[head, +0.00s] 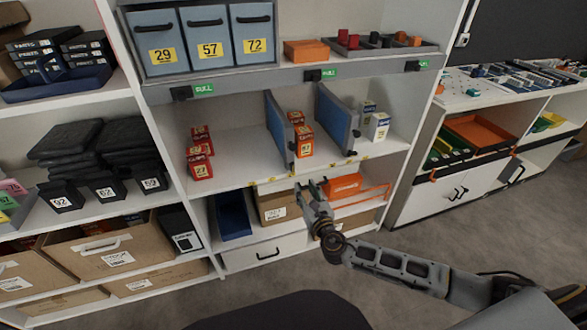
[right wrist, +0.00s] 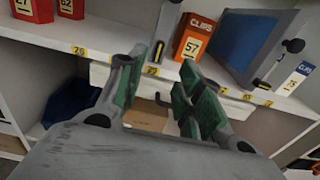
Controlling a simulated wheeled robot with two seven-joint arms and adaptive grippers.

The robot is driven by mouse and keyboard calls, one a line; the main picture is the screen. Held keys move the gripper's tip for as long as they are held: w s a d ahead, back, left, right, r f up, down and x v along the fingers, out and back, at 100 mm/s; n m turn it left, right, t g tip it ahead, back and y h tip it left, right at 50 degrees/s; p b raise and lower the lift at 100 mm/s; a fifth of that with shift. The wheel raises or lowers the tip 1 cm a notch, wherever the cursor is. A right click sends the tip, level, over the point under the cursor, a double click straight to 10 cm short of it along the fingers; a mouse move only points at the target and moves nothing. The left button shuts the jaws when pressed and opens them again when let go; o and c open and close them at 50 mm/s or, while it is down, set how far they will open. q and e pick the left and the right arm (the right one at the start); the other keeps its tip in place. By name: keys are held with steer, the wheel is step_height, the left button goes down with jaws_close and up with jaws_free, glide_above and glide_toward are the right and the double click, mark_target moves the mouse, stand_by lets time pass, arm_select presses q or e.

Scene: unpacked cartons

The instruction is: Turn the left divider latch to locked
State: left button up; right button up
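The left divider (head: 275,122) is a blue panel in a grey frame, standing on the middle shelf between small red cartons. The latch's setting is too small to read. My right gripper (head: 312,192) is just below and in front of the shelf edge, right of the left divider. In the right wrist view its green-padded fingers (right wrist: 155,95) are apart with nothing between them. My left gripper is not in view.
The right divider (head: 337,118) stands to the right, with a dark knob (right wrist: 293,46) on its front. Orange cartons (head: 303,138) stand between the dividers. An orange basket (head: 345,186) and a cardboard box (head: 275,208) sit below. The floor in front is clear.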

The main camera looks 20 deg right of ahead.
mark_target(293, 167)
steer(key=shift+w+a+b, duration=0.15)
steer(key=shift+w+b, duration=0.4)
steer(key=shift+w, duration=3.5)
steer(key=w, duration=0.3)
steer(key=shift+w+a+b, duration=0.1)
steer(key=shift+b, duration=0.2)
steer(key=shift+w, duration=0.5)
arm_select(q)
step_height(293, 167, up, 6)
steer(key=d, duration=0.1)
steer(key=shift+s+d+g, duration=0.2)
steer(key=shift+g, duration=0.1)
arm_select(e)
steer(key=shift+w, duration=0.25)
jaws_close()
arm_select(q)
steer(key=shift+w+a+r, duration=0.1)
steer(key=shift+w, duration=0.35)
